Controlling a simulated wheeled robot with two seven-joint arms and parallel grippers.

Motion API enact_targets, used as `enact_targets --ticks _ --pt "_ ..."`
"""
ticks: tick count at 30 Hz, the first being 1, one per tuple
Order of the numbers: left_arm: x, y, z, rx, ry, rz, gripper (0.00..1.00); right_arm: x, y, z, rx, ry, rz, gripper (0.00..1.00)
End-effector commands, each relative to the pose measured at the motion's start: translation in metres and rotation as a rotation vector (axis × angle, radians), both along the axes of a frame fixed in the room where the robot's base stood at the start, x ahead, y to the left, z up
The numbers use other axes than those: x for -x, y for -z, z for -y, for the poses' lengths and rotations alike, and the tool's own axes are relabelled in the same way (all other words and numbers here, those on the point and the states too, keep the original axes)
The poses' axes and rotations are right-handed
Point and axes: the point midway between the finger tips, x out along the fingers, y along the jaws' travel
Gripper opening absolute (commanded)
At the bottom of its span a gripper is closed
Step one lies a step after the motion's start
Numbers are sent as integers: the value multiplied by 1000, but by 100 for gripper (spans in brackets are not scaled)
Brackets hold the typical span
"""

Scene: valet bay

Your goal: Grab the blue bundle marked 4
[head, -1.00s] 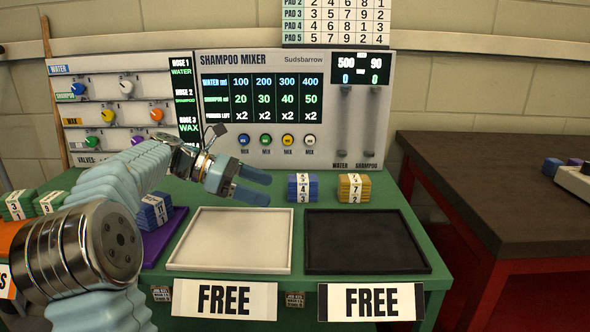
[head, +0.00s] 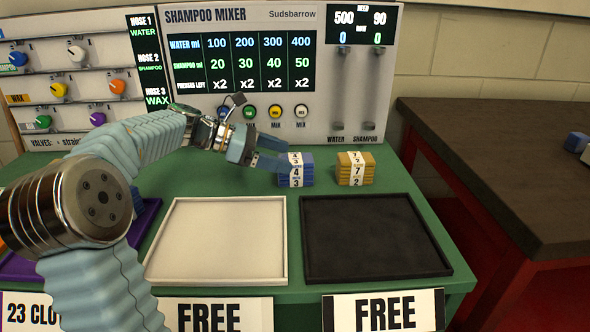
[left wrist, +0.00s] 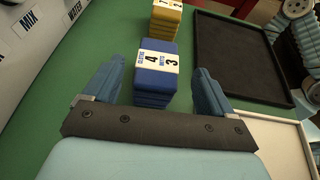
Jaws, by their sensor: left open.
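The blue bundle marked 4 (head: 296,177) is a stack of blue cloths with a white band that also shows a 3. It stands on the green bench behind the white tray. It also shows in the left wrist view (left wrist: 155,75). My left gripper (head: 272,154) is open just left of the bundle. In the left wrist view its two blue fingers (left wrist: 157,88) point toward the bundle, which lies ahead and between their lines. I cannot tell whether a finger touches it. My right gripper is not in the head view.
A yellow bundle (head: 355,169) marked 7 stands to the right of the blue one. An empty white tray (head: 220,283) and an empty black tray (head: 375,275) lie in front. The shampoo mixer panel (head: 330,15) stands behind. A dark table (head: 490,170) is at the right.

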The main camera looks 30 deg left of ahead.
Motion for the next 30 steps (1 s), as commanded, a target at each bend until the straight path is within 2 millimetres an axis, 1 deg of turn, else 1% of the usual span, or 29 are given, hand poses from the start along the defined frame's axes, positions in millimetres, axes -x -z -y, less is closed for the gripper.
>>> enact_targets --ticks 10,13,19,30 --pt "-27 20 33 1 2 -2 85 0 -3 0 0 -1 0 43" --pt "-30 23 37 1 0 -1 85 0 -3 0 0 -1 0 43" --pt "-31 23 38 1 0 -1 85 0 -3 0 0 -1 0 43" --pt "-30 23 37 1 0 -1 28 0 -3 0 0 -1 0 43"
